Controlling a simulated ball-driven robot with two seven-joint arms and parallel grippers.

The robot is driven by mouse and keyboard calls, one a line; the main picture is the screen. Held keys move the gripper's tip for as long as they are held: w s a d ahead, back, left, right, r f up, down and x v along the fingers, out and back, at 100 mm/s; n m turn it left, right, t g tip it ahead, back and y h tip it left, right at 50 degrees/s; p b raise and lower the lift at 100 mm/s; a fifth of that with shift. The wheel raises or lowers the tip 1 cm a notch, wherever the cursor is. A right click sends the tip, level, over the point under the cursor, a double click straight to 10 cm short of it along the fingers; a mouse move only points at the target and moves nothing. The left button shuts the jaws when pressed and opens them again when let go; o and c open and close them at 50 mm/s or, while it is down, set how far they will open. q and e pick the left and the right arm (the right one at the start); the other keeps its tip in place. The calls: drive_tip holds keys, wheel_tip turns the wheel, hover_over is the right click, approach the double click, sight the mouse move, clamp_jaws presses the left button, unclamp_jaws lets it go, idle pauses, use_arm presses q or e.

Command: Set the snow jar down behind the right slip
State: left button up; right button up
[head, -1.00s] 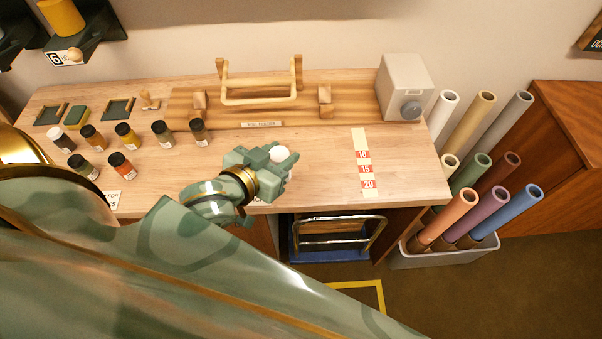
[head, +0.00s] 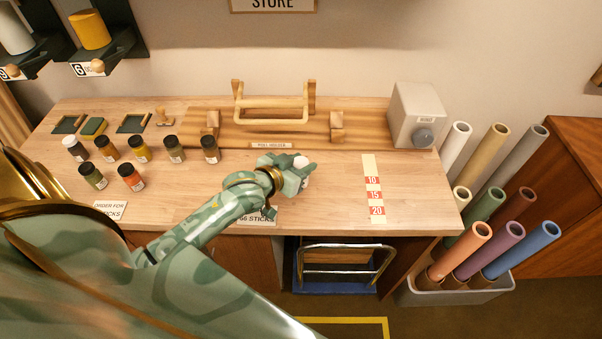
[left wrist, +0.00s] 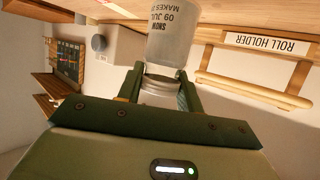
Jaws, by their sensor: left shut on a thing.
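The snow jar (head: 302,163) is pale and mostly hidden by my left gripper (head: 296,175) in the head view. In the left wrist view the jar (left wrist: 174,38) shows a label reading SNOW, and the gripper's fingers (left wrist: 160,88) are shut on its narrower end. The gripper holds it over the worktop, in front of the roll holder. The right slip (head: 258,221), reading STICKS, lies at the front edge, partly covered by my arm, nearer and left of the jar. The left slip (head: 110,210) lies at the front left. My right gripper is not in view.
Several dark-capped jars (head: 174,149) stand on the left of the table (head: 330,190). The roll holder (head: 271,133) and a grey box (head: 417,115) stand at the back. A numbered strip (head: 374,190) lies at right. Bare wood lies between strip and gripper.

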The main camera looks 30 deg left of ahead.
use_arm(q)
drive_tip(key=shift+w+f+b, duration=0.2)
drive_tip(key=shift+f+b, duration=0.3)
drive_tip(key=shift+f, duration=1.25)
drive_tip(key=shift+f, duration=0.1)
drive_tip(key=o, duration=1)
drive_tip(key=shift+o, duration=0.2)
drive_tip(key=shift+s+a+r, duration=0.1)
drive_tip(key=shift+s+r, duration=0.15)
drive_tip(key=shift+s, duration=0.1)
drive_tip(key=p+v, duration=0.2)
drive_tip(key=v, duration=0.9)
drive_tip(key=shift+s, duration=0.15)
